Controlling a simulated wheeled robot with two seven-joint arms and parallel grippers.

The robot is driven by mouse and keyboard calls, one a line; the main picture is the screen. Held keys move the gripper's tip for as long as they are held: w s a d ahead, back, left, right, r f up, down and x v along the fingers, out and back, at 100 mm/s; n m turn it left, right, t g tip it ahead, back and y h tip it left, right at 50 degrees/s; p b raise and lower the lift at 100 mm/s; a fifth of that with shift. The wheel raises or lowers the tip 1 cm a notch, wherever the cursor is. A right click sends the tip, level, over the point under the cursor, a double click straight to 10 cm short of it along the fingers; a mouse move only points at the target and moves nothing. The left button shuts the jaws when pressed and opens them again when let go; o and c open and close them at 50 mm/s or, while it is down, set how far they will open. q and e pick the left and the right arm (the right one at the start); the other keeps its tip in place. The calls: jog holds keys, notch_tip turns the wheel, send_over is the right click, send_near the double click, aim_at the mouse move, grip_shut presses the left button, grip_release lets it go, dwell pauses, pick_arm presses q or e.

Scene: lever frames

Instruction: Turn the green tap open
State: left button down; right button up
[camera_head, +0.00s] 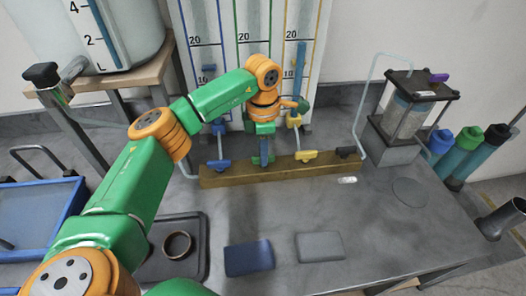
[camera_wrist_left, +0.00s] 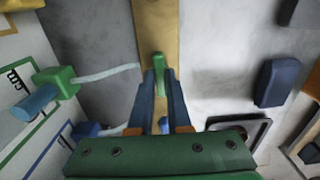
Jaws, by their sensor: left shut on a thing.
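The green tap (camera_wrist_left: 158,64) shows in the left wrist view as a green handle on the wooden beam (camera_wrist_left: 157,20), its visible part lying roughly along the beam. My left gripper (camera_wrist_left: 161,78) is shut on it, one finger on each side. In the head view my left gripper (camera_head: 263,158) points down at the beam (camera_head: 232,179), and it hides the green tap there. A blue tap (camera_head: 219,165) stands to its left, a yellow tap (camera_head: 306,155) and a black tap (camera_head: 345,151) to its right. My right gripper is not in view.
Behind the beam stands a panel of marked gauge tubes (camera_head: 240,22). A clear tank (camera_head: 408,105) with a bent pipe stands at the right. A dark blue pad (camera_head: 249,257), a grey pad (camera_head: 320,246) and a black tray (camera_head: 203,262) lie in front. The table's right front is mostly clear.

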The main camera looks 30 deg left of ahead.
pick_arm(q)
jog(key=n, duration=0.4)
jog(key=shift+p, duration=0.35)
jog(key=n, duration=0.4)
jog(key=n+p, duration=0.1)
jog(key=n, duration=0.4)
jog(key=shift+n, duration=2.3)
jog(key=c, duration=0.9)
grip_release()
jog(key=shift+o, duration=0.2)
